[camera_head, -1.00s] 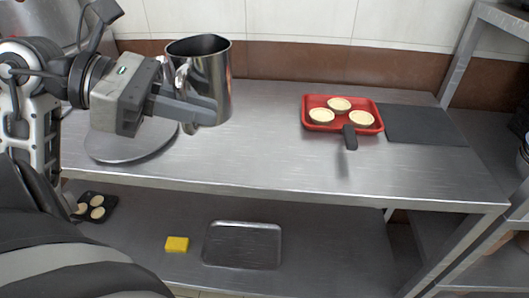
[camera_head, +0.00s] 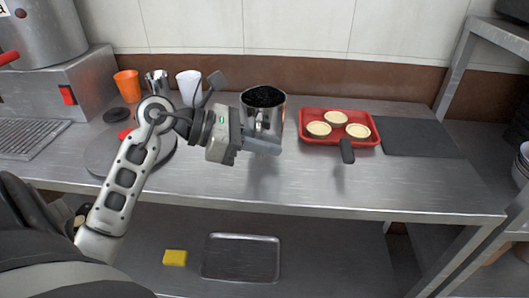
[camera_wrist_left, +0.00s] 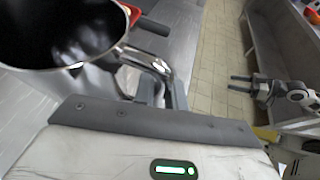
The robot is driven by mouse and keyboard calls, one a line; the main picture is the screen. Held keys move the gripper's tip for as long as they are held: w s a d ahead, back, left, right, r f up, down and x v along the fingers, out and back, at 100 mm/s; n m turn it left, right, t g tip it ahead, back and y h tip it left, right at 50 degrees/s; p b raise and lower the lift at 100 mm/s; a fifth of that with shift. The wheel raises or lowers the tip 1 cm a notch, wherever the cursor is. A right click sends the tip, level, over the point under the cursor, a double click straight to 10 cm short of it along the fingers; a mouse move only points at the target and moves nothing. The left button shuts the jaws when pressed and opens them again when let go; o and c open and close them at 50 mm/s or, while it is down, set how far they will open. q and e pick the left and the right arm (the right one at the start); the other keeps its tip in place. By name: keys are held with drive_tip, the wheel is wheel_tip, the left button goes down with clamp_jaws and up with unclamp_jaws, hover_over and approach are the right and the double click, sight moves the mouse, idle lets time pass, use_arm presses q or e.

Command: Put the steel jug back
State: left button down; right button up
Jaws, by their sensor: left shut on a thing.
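The steel jug (camera_head: 263,120) is in the head view, above the middle of the counter, with its open top up and its inside dark. My left gripper (camera_head: 262,145) is shut on it, apparently at its handle side. In the left wrist view the jug (camera_wrist_left: 85,50) fills the upper left and its handle (camera_wrist_left: 150,62) lies between the fingers. A shadow on the counter below shows the jug is held clear of the surface. My right gripper (camera_wrist_left: 241,84) shows small in the left wrist view, its two fingers apart and empty.
A red tray (camera_head: 310,141) with three pastry cases and a black handle is right of the jug, beside a dark mat (camera_head: 420,138). An orange cup (camera_head: 127,85), a metal cup (camera_head: 157,83) and a white cup (camera_head: 188,88) stand at the back left. The front counter is clear.

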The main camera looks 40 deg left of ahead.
use_arm(q)
wheel_tip(320, 180, down, 2)
drive_tip(key=shift+f, duration=0.25)
drive_tip(key=shift+f, duration=0.25)
drive_tip(key=c, duration=1.4)
unclamp_jaws()
drive_tip(key=shift+c, duration=0.2)
drive_tip(key=shift+r, duration=0.2)
